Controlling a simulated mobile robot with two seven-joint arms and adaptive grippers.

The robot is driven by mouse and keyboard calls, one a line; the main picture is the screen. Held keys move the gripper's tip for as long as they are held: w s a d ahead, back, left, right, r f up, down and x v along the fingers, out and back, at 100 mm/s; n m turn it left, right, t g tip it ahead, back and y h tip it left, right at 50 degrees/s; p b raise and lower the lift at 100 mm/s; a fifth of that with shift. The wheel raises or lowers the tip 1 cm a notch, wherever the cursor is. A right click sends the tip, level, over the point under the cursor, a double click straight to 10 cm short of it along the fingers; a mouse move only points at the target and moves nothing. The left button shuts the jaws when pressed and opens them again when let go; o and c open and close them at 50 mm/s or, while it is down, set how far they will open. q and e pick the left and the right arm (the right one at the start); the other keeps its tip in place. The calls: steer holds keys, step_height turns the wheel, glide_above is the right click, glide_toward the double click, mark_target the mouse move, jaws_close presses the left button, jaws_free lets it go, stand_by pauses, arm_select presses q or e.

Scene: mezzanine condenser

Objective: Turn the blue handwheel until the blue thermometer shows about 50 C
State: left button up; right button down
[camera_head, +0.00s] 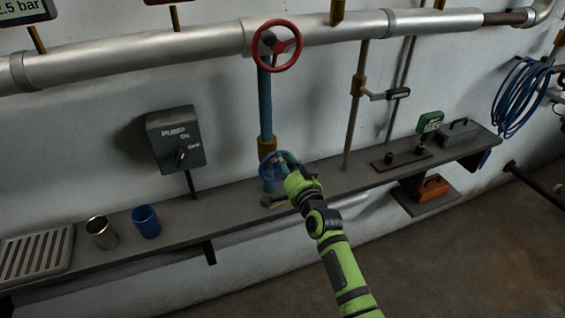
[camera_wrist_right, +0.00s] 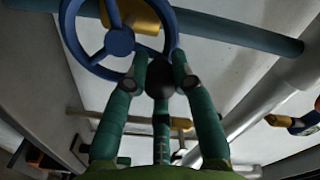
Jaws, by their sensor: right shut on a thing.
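The blue handwheel (camera_head: 266,171) is at the foot of the vertical blue pipe, above the wall shelf. My right gripper (camera_head: 286,167) is shut on its rim. In the right wrist view the blue handwheel (camera_wrist_right: 119,41) fills the upper left, with its hub and spokes showing. The green fingers of my right gripper (camera_wrist_right: 160,68) meet at the lower right part of the rim, with a dark round part between them. My left gripper is not in view.
A red handwheel (camera_head: 276,46) sits above on the large silver pipe (camera_head: 190,47). The shelf (camera_head: 225,210) holds a metal cup (camera_head: 101,232) and a blue cup (camera_head: 146,221). A pump switch box (camera_head: 175,140) is on the wall. A green display (camera_head: 430,122) stands at right.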

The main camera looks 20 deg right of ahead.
steer(key=shift+d+f+m, duration=0.25)
steer(key=shift+d+m, duration=0.1)
steer(key=shift+m, duration=0.7)
steer(key=shift+d+f+m, duration=0.2)
steer(key=shift+d+m, duration=0.15)
steer(key=shift+m, duration=0.7)
steer(key=c, duration=1)
jaws_free()
steer(key=shift+c, duration=0.2)
steer(key=s, duration=1.2)
steer(key=shift+d, duration=0.25)
